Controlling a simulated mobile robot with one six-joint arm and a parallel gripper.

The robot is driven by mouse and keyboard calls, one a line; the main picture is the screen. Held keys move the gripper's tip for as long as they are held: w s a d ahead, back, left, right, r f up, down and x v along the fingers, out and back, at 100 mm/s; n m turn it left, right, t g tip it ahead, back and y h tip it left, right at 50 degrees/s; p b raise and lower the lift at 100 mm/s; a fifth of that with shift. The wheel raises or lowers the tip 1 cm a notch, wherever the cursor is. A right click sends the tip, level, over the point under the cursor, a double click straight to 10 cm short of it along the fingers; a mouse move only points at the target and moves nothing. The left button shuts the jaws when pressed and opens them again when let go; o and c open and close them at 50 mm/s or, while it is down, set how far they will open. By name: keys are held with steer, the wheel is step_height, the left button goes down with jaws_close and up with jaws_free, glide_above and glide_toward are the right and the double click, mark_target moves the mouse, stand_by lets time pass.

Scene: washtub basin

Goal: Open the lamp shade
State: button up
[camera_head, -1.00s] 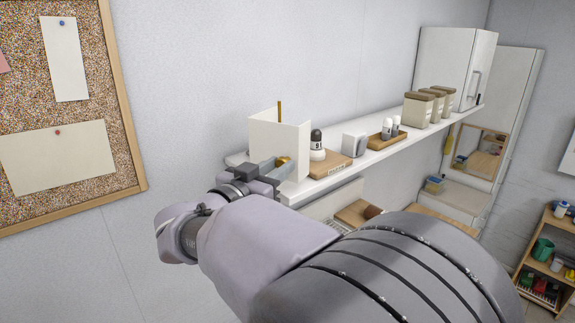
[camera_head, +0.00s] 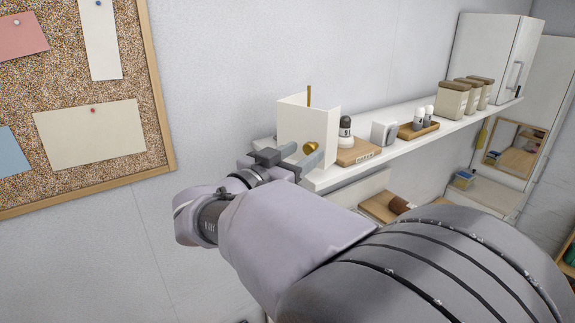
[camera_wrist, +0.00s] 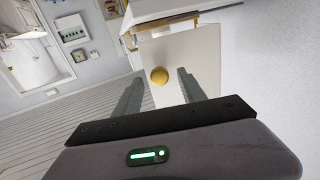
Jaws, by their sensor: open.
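The lamp shade (camera_head: 296,128) is a white, upright, angled panel at the near left end of the wall shelf, with a thin brass rod rising behind it. A round gold knob (camera_head: 311,148) sits on its face. In the wrist view the knob (camera_wrist: 159,76) lies between and just ahead of the fingertips, in front of the white shade panel (camera_wrist: 200,62). My gripper (camera_head: 300,158) is open and close to the knob, its two grey fingers on either side. It also shows in the wrist view (camera_wrist: 158,82). I cannot tell whether a finger touches the knob.
The white shelf (camera_head: 400,143) runs along the wall to the right. A wooden board with a bottle (camera_head: 346,132), a white block (camera_head: 384,132), a tray with shakers (camera_head: 419,128) and canisters (camera_head: 455,99) stand on it. A corkboard (camera_head: 85,100) hangs at left.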

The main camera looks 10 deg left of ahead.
steer(key=b+v, duration=0.3)
steer(key=v, duration=1.2)
steer(key=shift+s+a+b, duration=0.2)
steer(key=shift+s+b, duration=0.1)
steer(key=shift+s, duration=0.05)
